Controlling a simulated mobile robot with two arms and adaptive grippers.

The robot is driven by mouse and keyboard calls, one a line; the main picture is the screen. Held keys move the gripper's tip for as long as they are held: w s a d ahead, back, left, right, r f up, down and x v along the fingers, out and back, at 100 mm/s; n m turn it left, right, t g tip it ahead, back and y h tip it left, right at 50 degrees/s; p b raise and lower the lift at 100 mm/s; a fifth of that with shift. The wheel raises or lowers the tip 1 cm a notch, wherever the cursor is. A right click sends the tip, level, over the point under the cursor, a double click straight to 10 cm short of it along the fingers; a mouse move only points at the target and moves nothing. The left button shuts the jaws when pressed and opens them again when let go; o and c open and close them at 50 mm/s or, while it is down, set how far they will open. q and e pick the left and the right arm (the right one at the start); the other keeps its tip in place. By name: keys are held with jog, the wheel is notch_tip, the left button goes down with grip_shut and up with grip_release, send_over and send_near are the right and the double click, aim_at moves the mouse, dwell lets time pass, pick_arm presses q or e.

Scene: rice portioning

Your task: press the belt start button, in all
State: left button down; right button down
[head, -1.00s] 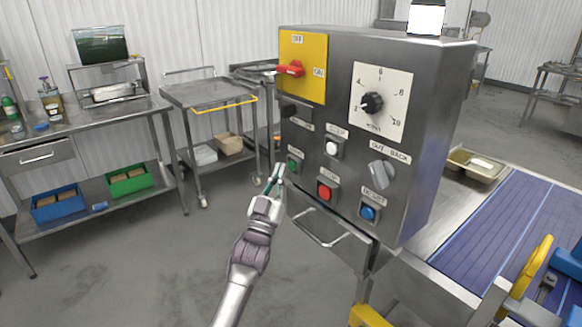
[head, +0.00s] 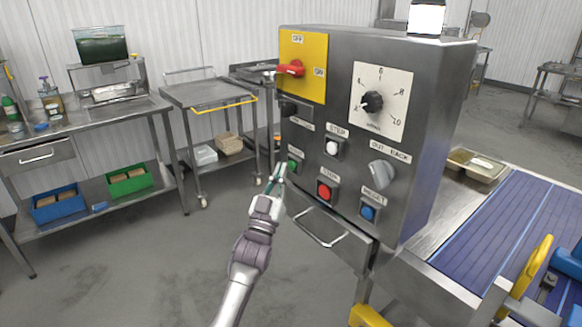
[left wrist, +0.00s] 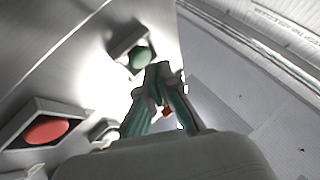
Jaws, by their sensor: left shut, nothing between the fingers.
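The green start button (head: 292,166) is on the lower left of the control box front (head: 330,120). It also shows in the left wrist view (left wrist: 139,57), just beyond my fingertips. My left gripper (head: 279,172) is shut and empty, its tips close beside the green button. In the left wrist view the fingertips (left wrist: 160,75) lie just below the green button; I cannot tell whether they touch it. The red stop button (head: 324,191) is to the right, and it shows at the left of the wrist view (left wrist: 47,131). My right gripper is not in view.
A white step button (head: 332,148), a blue reset button (head: 368,213), a dial (head: 372,102) and a red switch (head: 291,69) share the panel. A handle bar (head: 318,232) sticks out below. The blue belt (head: 500,235) is at right. Floor left of the box is clear.

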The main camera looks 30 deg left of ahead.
pick_arm(q)
jog(key=shift+w+d, duration=0.15)
jog(key=shift+w, duration=0.15)
